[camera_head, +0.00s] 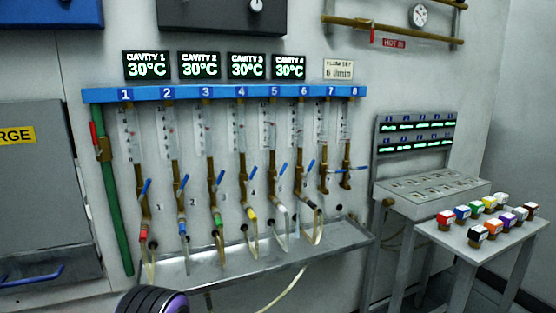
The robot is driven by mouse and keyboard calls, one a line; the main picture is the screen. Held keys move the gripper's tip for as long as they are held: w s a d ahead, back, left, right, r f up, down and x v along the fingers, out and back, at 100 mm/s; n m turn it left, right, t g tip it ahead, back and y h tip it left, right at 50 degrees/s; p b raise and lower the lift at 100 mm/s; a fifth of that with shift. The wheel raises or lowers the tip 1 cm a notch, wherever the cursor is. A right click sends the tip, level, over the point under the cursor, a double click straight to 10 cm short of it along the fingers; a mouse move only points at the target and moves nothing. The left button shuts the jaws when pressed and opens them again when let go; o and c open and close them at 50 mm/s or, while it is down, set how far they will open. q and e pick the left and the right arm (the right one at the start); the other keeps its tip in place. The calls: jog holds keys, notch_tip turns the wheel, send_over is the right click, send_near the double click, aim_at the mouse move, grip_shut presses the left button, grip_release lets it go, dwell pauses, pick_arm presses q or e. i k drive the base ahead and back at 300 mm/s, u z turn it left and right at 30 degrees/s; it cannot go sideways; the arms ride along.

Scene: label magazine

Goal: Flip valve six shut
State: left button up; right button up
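Valve six hangs below the number 6 on the blue rail, under a clear flow tube (298,128). Its blue lever (311,166) is tilted up to the right, in line with the levers of valves one to five. A brass body (299,184) sits under it, with a dark-banded hose (314,210) below. The levers by valves seven and eight (350,169) look level, lying crosswise. Neither gripper shows in the head view. A black ribbed part with purple at the bottom edge looks like part of my arm.
A metal trough (260,260) runs under the valves and juts out from the wall. A small table (487,245) with several coloured blocks stands at right, beside a sloped console (415,190). A grey cabinet (35,190) is at left. The air before the valves is clear.

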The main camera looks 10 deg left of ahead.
aim_at(311, 165)
jog(key=u, duration=0.15)
jog(key=i, duration=1.3)
jog(key=u, duration=0.9)
jog(key=k, duration=0.95)
jog(key=z, duration=1)
jog(key=i, duration=0.5)
jog(key=z, duration=0.05)
